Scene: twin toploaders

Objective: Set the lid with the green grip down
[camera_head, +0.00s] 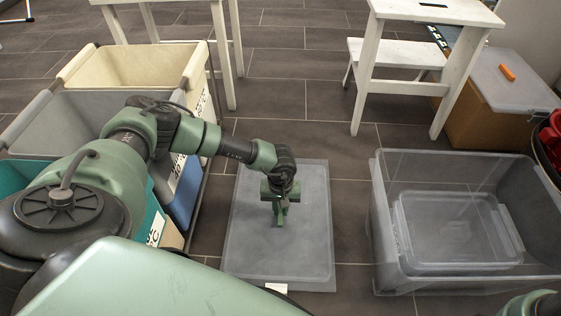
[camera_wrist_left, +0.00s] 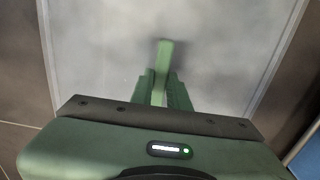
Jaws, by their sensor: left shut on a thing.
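The lid with the green grip is a flat, translucent grey panel (camera_head: 255,245) in the middle of the head view. It fills the background of the left wrist view (camera_wrist_left: 100,45). Its green grip (camera_head: 280,219) stands up near the lid's middle and shows as a green bar (camera_wrist_left: 164,52) in the wrist view. My left gripper (camera_head: 281,203) is directly over the lid, shut on the green grip, with its fingers (camera_wrist_left: 166,90) on either side of it. The lid looks about level. I cannot tell whether it rests on something or hangs just above it.
An open translucent crate (camera_head: 455,288) holding a smaller clear container (camera_head: 455,235) stands right of the lid. Cream, grey and teal bins (camera_head: 130,65) stand at left. A white table (camera_head: 440,12) and a second lid (camera_head: 525,92) with an orange grip (camera_head: 507,72) are behind.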

